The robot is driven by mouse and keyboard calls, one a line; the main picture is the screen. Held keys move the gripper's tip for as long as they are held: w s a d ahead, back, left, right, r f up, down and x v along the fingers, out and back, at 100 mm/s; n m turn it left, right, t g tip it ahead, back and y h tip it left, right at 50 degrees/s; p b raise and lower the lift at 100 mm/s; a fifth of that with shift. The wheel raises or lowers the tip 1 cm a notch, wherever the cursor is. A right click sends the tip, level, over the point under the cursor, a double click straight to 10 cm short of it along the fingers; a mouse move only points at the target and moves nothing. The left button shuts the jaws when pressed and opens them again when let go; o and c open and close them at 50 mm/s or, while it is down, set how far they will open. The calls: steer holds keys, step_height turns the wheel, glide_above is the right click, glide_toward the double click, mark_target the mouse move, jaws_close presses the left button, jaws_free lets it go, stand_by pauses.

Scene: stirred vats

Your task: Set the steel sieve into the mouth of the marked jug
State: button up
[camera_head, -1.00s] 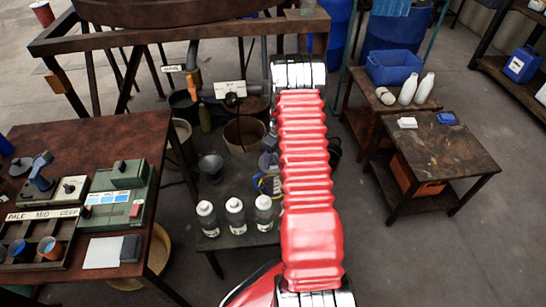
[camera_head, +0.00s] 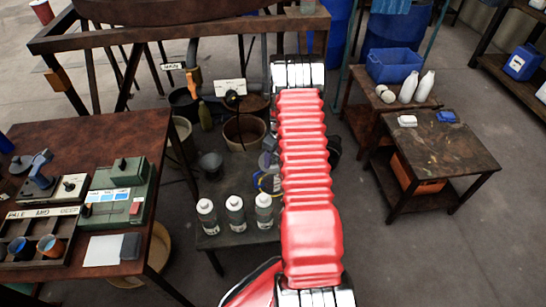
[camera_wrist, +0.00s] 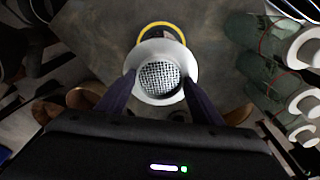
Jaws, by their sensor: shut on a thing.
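The steel sieve (camera_wrist: 160,98), a pale round rim around a wire mesh, is in the middle of the wrist view. My gripper (camera_wrist: 160,79) is shut on it, with a dark finger at each side of the rim. A yellow ring (camera_wrist: 160,25) shows just beyond the sieve's upper edge, apparently part of the marked jug, mostly hidden by the sieve. I cannot tell whether they touch. In the head view my red arm hides most of this spot; a blue and yellow patch (camera_head: 268,184) shows at its left edge.
Several white-capped bottles (camera_head: 235,214) stand close by on the low dark table, with a grey cup (camera_head: 210,164) behind them. A brown table with instruments (camera_head: 120,190) is at the left. Small tables (camera_head: 445,155) are at the right, with floor between.

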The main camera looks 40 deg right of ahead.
steer(key=shift+f, duration=0.6)
stand_by(0.3)
steer(key=o, duration=1.2)
steer(key=shift+c, duration=0.2)
step_height(320, 180, up, 14)
steer(key=s, duration=0.1)
steer(key=shift+s+d+f, duration=0.2)
steer(key=shift+s, duration=0.05)
stand_by(0.4)
